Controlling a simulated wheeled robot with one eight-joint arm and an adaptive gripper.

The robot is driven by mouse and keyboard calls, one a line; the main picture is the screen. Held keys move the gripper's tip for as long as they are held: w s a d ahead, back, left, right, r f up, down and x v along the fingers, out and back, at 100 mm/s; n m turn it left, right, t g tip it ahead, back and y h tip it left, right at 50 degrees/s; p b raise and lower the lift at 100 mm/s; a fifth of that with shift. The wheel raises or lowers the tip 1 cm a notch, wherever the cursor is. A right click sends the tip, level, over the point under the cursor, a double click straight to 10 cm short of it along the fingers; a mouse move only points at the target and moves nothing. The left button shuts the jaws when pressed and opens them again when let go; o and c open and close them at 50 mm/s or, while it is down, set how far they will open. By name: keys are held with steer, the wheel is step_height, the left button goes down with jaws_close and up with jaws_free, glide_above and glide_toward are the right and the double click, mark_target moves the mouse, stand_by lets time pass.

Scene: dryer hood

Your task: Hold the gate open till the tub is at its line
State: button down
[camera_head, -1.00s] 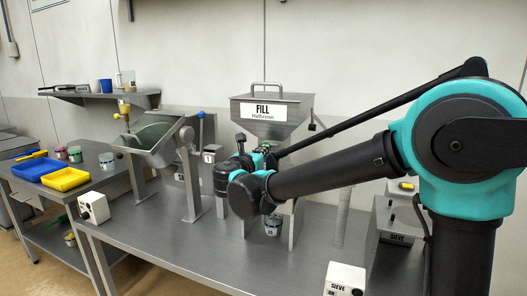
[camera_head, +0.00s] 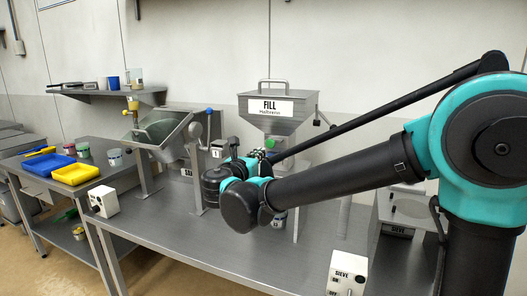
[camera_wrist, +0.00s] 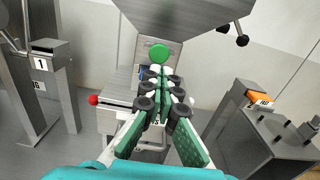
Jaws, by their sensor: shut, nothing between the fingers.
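The steel FILL hopper (camera_head: 277,112) stands on the bench with a green round knob (camera_head: 275,144) at its neck. In the wrist view the green knob (camera_wrist: 159,54) sits on a plate under the hopper, just beyond my fingertips. My gripper (camera_wrist: 165,88) is shut and empty, its green fingers together, with no clear contact with the knob. In the head view my wrist mostly hides the gripper. A small pale tub (camera_head: 279,219) stands below the hopper, partly hidden by my arm. Its fill level and any line on it cannot be made out.
A box marked 1 (camera_wrist: 42,62) and a red knob (camera_wrist: 93,100) are left of my fingers. A steel sieve unit (camera_wrist: 265,140) is at right. A SIEVE switch box (camera_head: 346,274) stands at the bench's front.

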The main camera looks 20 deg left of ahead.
steer(key=shift+s+a, duration=0.15)
steer(key=shift+s, duration=1.8)
steer(key=w+d+f+m+g+h, duration=0.1)
steer(key=w+d+f+m+g, duration=0.15)
steer(key=d+f+m, duration=0.55)
steer(key=w+d+f+m+g+h, duration=0.1)
steer(key=d+f+g+h, duration=0.15)
steer(key=d, duration=0.95)
steer(key=w+d+f+m+g, duration=0.25)
steer(key=d+f+m, duration=0.25)
steer(key=d+f, duration=0.3)
steer(key=s+d+f+m+g+y, duration=0.4)
steer(key=s+d+f+m+g, duration=0.2)
steer(key=s+d+f+m, duration=0.9)
steer(key=s+d+m, duration=0.1)
steer(key=s+m, duration=0.2)
steer(key=m, duration=0.3)
steer(key=shift+d+f+y, duration=0.15)
steer(key=shift+d+y, duration=0.2)
steer(key=shift+d, duration=0.05)
